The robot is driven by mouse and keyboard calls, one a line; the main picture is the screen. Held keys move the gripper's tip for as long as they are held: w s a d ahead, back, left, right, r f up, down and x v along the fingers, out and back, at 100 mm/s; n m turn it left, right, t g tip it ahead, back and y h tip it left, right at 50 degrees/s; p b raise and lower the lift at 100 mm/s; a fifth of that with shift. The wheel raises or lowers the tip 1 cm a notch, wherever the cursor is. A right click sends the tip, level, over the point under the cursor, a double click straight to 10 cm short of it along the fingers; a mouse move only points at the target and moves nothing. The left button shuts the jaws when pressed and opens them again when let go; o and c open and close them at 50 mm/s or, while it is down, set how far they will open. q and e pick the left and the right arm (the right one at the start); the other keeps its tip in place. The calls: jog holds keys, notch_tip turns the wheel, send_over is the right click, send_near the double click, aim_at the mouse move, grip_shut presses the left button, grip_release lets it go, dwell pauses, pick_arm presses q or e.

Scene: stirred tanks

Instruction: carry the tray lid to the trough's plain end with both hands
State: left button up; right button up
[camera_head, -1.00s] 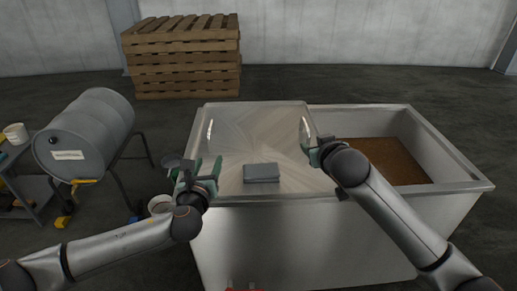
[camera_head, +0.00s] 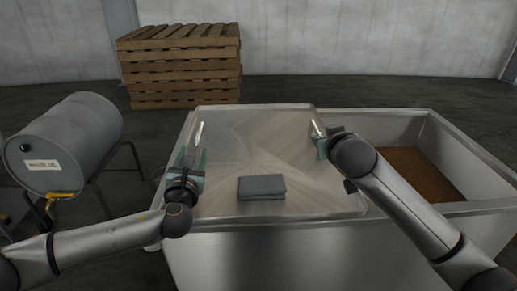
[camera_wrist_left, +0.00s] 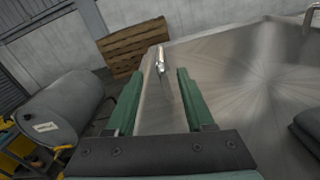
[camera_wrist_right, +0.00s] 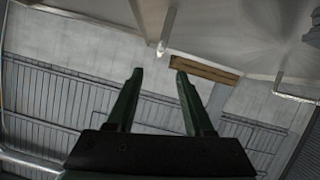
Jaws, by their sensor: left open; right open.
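The tray lid (camera_head: 250,140) is a flat, shiny metal sheet lying over the left part of the steel trough (camera_head: 480,206). It has a left handle (camera_head: 198,133) and a right handle (camera_head: 318,128) near its side edges. My left gripper (camera_head: 190,155) is open just short of the left handle; in the left wrist view that handle (camera_wrist_left: 161,60) stands ahead, between the finger lines. My right gripper (camera_head: 319,140) is open beside the right handle; in the right wrist view a handle (camera_wrist_right: 163,45) shows just beyond the fingertips. Neither gripper holds anything.
A folded grey cloth (camera_head: 262,187) lies on the lid near its front edge. The trough's right part is open, with brown material (camera_head: 415,172) inside. A grey drum (camera_head: 75,140) on a stand is at the left. Stacked wooden pallets (camera_head: 180,68) stand behind.

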aim_at(200, 128)
pick_arm(q)
jog(key=shift+w+a, duration=0.15)
jog(key=shift+w, duration=2.95)
jog(key=shift+w+a, duration=0.15)
jog(key=shift+w, duration=2.9)
pick_arm(e)
jog(key=shift+x, duration=6.15)
pick_arm(q)
grip_shut()
pick_arm(e)
grip_shut()
pick_arm(q)
jog(key=shift+a, duration=0.1)
pick_arm(e)
jog(key=shift+d, duration=0.1)
pick_arm(q)
jog(key=shift+w+r, duration=0.1)
jog(key=shift+r, duration=0.1)
pick_arm(e)
jog(key=shift+w+r, duration=0.1)
jog(key=shift+r, duration=0.1)
